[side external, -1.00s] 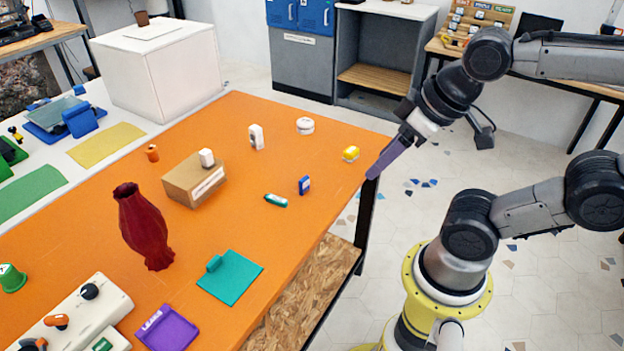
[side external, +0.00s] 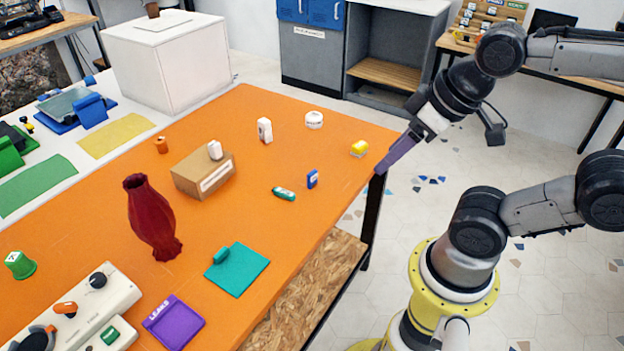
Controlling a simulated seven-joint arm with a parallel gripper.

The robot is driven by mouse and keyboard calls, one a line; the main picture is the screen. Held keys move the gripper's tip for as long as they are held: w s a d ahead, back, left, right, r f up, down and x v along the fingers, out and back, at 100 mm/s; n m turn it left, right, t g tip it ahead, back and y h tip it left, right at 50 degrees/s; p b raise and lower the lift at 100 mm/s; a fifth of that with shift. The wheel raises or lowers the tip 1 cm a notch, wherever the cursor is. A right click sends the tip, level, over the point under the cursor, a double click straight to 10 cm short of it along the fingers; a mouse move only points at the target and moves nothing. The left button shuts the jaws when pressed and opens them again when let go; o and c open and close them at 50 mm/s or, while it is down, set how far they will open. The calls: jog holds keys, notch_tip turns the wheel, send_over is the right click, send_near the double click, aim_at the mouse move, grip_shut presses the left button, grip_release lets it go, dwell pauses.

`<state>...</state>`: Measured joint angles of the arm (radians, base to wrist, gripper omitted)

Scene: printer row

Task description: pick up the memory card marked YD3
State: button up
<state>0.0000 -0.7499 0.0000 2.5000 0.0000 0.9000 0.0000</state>
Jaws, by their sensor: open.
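No marking YD3 is legible in this view. A small blue upright piece with a pale label (side external: 312,179) stands on the orange table (side external: 290,250) and could be a memory card, but I cannot tell for sure. A small teal piece with a pale patch (side external: 284,194) lies to its left. My gripper (side external: 383,170), with long purple fingers, is over the table's right corner, to the right of the blue piece and apart from it. It is open, and nothing shows between the fingers, which overlap from this side.
A yellow item (side external: 359,149) sits near my gripper. A white round item (side external: 314,119) and a white upright item (side external: 265,130) stand behind. A cardboard box (side external: 204,178) carries a small white item (side external: 215,150). A red vase (side external: 152,220), teal pad (side external: 238,270) and purple tray (side external: 174,325) are nearer.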

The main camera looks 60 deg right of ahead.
jog(key=shift+c, duration=0.6)
